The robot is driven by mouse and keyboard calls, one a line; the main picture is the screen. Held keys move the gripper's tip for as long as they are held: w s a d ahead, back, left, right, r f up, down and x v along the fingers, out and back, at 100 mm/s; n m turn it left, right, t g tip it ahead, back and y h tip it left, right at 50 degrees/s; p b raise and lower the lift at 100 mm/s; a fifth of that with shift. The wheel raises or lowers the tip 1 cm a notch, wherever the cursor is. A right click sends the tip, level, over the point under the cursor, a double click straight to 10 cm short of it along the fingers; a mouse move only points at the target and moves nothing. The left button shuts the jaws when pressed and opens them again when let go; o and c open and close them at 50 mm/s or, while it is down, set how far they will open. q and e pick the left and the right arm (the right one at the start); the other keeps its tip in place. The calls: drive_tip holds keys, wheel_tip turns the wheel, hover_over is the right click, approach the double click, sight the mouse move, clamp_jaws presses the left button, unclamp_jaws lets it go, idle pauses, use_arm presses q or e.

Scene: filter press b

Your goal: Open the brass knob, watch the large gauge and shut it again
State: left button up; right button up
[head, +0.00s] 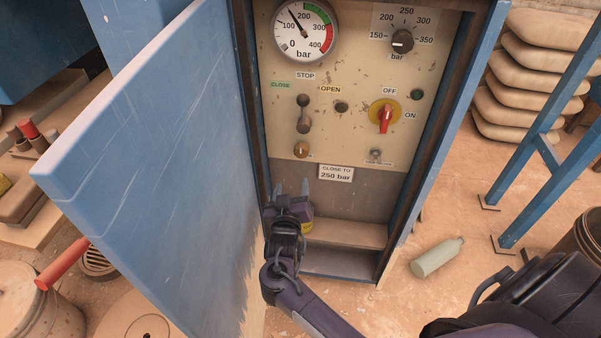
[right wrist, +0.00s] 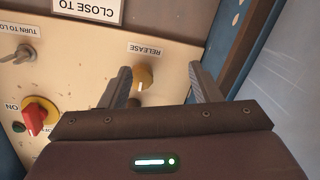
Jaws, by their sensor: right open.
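The brass knob (head: 301,149) is on the lower left of the cream panel, with a small label beside it. In the right wrist view the brass knob (right wrist: 144,76) shows a pale mark and a RELEASE label. My right gripper (head: 292,187) is open just below the knob in the head view. In the wrist view its fingers (right wrist: 160,72) stand apart; the knob appears between them, nearer the left finger, and I see no grip on it. The large gauge (head: 306,29) is at the panel's top left, its needle pointing between 100 and 200. My left gripper is not in view.
The blue cabinet door (head: 150,170) stands open at the left. The panel also holds a toggle lever (head: 304,115), a red switch (head: 385,118) and a pressure dial (head: 402,41). A plate (head: 336,173) reads CLOSE TO 250 bar. A bottle (head: 437,258) lies on the floor.

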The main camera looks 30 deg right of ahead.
drive_tip(key=m+h+b, duration=0.1)
drive_tip(key=m+h, duration=0.1)
approach(301, 155)
drive_tip(key=x, duration=0.3)
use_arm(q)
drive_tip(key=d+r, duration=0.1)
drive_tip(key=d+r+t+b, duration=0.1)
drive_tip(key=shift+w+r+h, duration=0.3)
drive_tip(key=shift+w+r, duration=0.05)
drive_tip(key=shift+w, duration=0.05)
use_arm(e)
drive_tip(key=x, duration=0.7)
drive_tip(key=shift+d, duration=0.1)
drive_tip(key=c, duration=1)
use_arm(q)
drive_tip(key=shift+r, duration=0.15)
use_arm(e)
drive_tip(key=shift+n, duration=0.3)
